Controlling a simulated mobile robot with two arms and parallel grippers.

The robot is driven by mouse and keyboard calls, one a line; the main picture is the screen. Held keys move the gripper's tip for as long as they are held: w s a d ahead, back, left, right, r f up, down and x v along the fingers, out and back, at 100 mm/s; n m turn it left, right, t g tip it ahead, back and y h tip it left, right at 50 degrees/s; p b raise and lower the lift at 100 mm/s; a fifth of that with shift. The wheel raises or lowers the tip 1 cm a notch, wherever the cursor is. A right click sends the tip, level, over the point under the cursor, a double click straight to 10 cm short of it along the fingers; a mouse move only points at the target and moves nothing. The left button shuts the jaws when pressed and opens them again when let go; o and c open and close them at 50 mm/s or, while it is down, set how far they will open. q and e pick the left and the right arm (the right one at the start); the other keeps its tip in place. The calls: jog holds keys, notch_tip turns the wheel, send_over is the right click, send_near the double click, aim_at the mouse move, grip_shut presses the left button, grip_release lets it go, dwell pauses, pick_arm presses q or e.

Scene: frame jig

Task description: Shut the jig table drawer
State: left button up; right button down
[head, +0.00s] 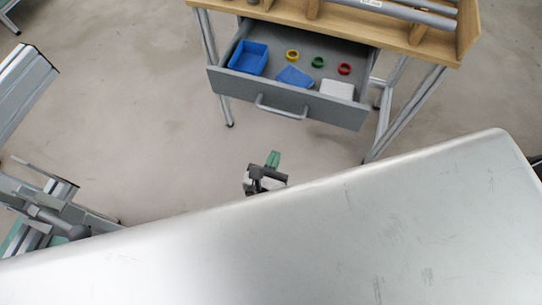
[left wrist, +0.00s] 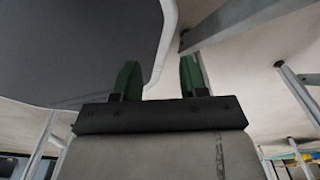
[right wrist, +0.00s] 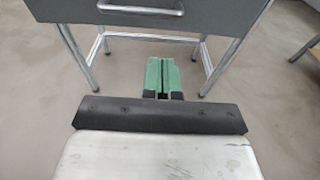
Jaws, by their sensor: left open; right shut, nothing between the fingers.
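The jig table drawer (head: 335,106) is pulled out below the wooden table top (head: 400,40), with its inside in view. Its grey handle (head: 281,110) is on the front face. My right gripper (head: 272,160) is shut and empty, apart from the drawer and in front of it. In the right wrist view the shut green fingers (right wrist: 162,74) show below the drawer front (right wrist: 215,14) and its handle (right wrist: 140,9). My left gripper (left wrist: 158,78) is open and empty in the left wrist view, away from the drawer. Its fingertips cannot be made out in the head view.
The drawer holds a blue bin (head: 249,57), a blue piece (head: 294,76), a white block (head: 337,89) and yellow (head: 292,55), green (head: 318,62) and red (head: 344,69) rings. Metal table legs (head: 405,110) stand on open floor. A large pale surface fills the lower head view.

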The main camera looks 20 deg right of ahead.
pick_arm(q)
jog(key=shift+w+a+r+p, duration=0.15)
jog(key=shift+a+r+p, duration=0.2)
jog(key=shift+a, duration=0.25)
pick_arm(e)
jog(key=r+x, duration=0.1)
jog(key=x, duration=0.9)
jog(key=shift+w, duration=0.4)
jog(key=shift+d, duration=0.15)
send_near(307, 71)
jog(key=w+d+b, duration=0.1)
jog(key=w, duration=0.1)
jog(key=w+d+r+b, duration=0.1)
jog(key=w+d, duration=0.1)
jog(key=w+d+r+b, duration=0.1)
jog(key=w+d, duration=0.1)
jog(key=w, duration=0.1)
jog(key=shift+r, duration=0.25)
jog(key=shift+w+d, duration=0.3)
jog(key=shift+w, duration=0.15)
pick_arm(q)
notch_tip(307, 71, down, 3)
jog(key=shift+d+f, duration=0.1)
jog(key=shift+f, duration=0.05)
pick_arm(e)
jog(key=shift+d+r, duration=0.1)
jog(key=shift+r, duration=0.2)
